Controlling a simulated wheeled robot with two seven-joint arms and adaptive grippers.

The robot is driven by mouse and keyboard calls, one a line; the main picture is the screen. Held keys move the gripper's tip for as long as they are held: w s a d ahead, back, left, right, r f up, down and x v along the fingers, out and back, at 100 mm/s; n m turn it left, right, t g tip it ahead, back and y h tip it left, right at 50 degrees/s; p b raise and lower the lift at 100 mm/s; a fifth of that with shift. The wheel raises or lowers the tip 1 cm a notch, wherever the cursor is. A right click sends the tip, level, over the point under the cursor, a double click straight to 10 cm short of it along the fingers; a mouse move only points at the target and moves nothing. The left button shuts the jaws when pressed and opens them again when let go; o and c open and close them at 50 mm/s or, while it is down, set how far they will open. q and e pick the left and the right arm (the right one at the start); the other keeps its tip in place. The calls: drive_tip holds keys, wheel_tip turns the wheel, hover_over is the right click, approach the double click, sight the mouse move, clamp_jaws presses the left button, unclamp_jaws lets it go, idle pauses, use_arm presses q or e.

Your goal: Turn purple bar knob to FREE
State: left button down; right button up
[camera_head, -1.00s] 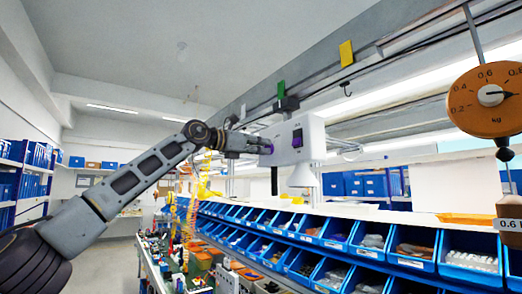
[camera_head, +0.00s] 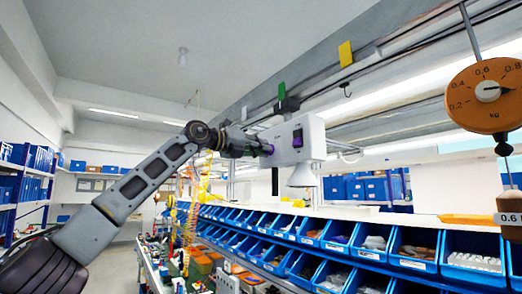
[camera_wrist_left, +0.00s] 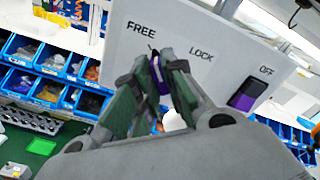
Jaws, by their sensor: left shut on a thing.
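A white box (camera_head: 312,142) hangs in the head view, with a purple bar knob (camera_head: 268,149) on its left face. In the left wrist view the panel (camera_wrist_left: 205,28) carries the words FREE, LOCK and OFF from left to right. My left gripper (camera_head: 262,148) is shut on the purple bar knob (camera_wrist_left: 155,84), its two fingers on either side of the bar. The bar's upper end, with a pale mark, lies just below FREE and left of LOCK. The fingers hide part of the knob. My right gripper is not in view.
A dark and purple rocker switch (camera_wrist_left: 248,91) sits on the panel right of the knob, below OFF. Blue bins (camera_head: 345,240) line the shelf below. A round dial scale (camera_head: 487,95) hangs at right.

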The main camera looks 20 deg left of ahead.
use_arm(q)
drive_tip(key=shift+r+n, duration=0.1)
drive_tip(key=shift+n, duration=0.5)
drive_tip(key=c, duration=1.5)
unclamp_jaws()
drive_tip(key=shift+s+a, duration=0.1)
drive_tip(key=shift+s, duration=0.05)
drive_tip(key=shift+v, duration=5.85)
